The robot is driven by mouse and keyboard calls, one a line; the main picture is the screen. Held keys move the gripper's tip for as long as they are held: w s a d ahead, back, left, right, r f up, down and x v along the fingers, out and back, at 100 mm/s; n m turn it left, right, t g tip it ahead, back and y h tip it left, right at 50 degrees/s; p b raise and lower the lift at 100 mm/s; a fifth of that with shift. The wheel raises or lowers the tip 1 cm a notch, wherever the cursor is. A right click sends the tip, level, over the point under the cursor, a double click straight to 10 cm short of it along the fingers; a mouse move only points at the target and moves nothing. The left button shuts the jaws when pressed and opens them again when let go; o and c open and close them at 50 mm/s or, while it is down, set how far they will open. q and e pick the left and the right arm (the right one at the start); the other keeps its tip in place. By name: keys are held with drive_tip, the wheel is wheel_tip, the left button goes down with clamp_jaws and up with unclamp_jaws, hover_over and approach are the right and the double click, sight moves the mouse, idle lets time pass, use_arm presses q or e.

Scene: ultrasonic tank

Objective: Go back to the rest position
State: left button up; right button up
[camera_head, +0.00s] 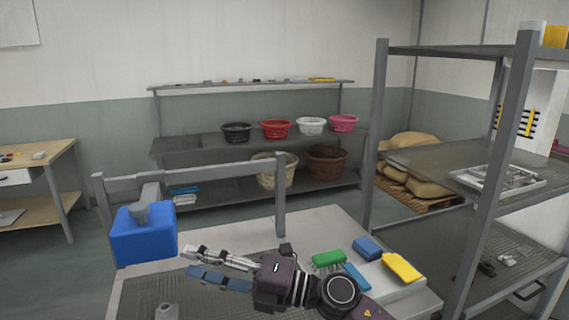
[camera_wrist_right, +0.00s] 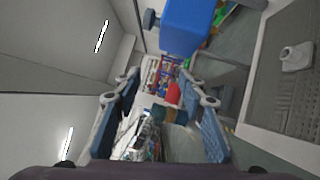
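My right gripper (camera_head: 193,262) comes in from the bottom right in the head view and points left above the workbench. Its two fingers are spread apart with nothing between them. The right wrist view also shows this gripper (camera_wrist_right: 165,85) open, with only distant background between its fingers. The blue tank (camera_head: 143,238) stands at the bench's left end, beyond the fingertips and apart from them. It also shows at the top of the wrist view (camera_wrist_right: 187,24). My left gripper is in neither view.
Green (camera_head: 328,258), blue (camera_head: 367,248) and yellow (camera_head: 402,267) brushes lie on the bench's right side, close to my right arm. A small grey nozzle-topped item (camera_head: 166,312) is at the front left. A metal shelf rack (camera_head: 378,130) stands at right. Bowls (camera_head: 276,129) sit on the back shelf.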

drive_tip(key=w+d+m+t+h, duration=0.35)
drive_tip(key=d+m+t, duration=0.4)
drive_tip(key=m, duration=0.25)
drive_tip(key=w+d+m+t+h, duration=0.3)
drive_tip(key=d+m+t+h, duration=0.2)
drive_tip(key=d+m+t, duration=0.3)
drive_tip(key=s+d+f+m+g+h, duration=0.25)
drive_tip(key=d+f+m+h, duration=0.35)
drive_tip(key=f, duration=0.3)
drive_tip(key=s+d+f+m+g+h, duration=0.2)
drive_tip(key=s+d+f+m+h, duration=0.15)
drive_tip(key=d+f+m, duration=0.55)
drive_tip(key=s+d+f+g, duration=0.2)
drive_tip(key=s+f+g, duration=0.3)
drive_tip(key=s, duration=0.4)
drive_tip(key=s+d+f+m+g+h, duration=0.1)
drive_tip(key=s+d+f+g, duration=0.1)
drive_tip(key=s+f, duration=0.6)
drive_tip(key=s+d+f+g, duration=0.2)
drive_tip(key=s+f+g, duration=0.2)
drive_tip(key=s, duration=0.7)
wheel_tip(320, 180, down, 25)
drive_tip(key=s+g, duration=0.1)
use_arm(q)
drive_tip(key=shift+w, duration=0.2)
use_arm(e)
drive_tip(key=s+d+f+g, duration=0.1)
drive_tip(key=s+d+f, duration=0.2)
drive_tip(key=s+f, duration=1.4)
drive_tip(key=shift+s, duration=0.45)
